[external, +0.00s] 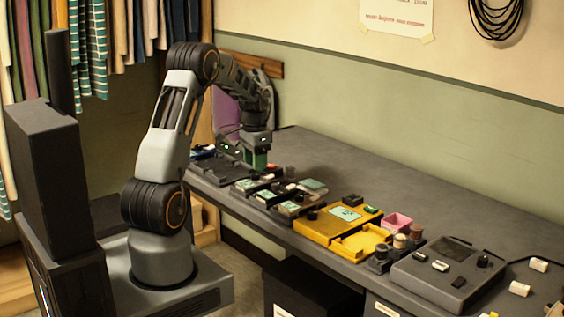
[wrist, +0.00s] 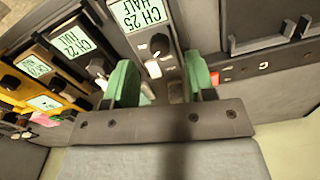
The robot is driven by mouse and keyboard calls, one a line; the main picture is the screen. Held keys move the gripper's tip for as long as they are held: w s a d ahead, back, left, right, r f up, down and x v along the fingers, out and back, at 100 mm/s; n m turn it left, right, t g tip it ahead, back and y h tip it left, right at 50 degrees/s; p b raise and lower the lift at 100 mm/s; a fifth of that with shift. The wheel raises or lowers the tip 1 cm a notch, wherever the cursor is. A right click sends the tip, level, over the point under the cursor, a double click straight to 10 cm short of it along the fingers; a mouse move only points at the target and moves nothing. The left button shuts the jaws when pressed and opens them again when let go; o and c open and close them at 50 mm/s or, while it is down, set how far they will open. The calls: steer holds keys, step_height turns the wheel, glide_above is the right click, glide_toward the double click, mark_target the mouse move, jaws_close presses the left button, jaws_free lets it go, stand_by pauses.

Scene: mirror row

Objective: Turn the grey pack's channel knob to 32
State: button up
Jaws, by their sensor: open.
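In the wrist view a dark grey pack (wrist: 172,68) lies in front of my gripper (wrist: 162,80). Its screen (wrist: 137,12) seems to read CH 25 with a second word, perhaps HALT. A round black knob (wrist: 159,43) and a small white switch (wrist: 153,68) sit below the screen. My gripper's two green-padded fingers stand apart with nothing gripped; the knob lies beyond the gap between them. In the external view my gripper (external: 257,160) points down over the far end of the row, and it partly hides the pack there.
Beside it in the wrist view is a dark pack (wrist: 72,47) reading CH 22, then more packs. The table's back is mostly clear.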

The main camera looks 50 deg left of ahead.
mark_target(255, 174)
steer(key=shift+f, duration=1.65)
jaws_close()
steer(key=shift+m, duration=0.3)
steer(key=m, duration=0.3)
steer(key=shift+m, duration=2.4)
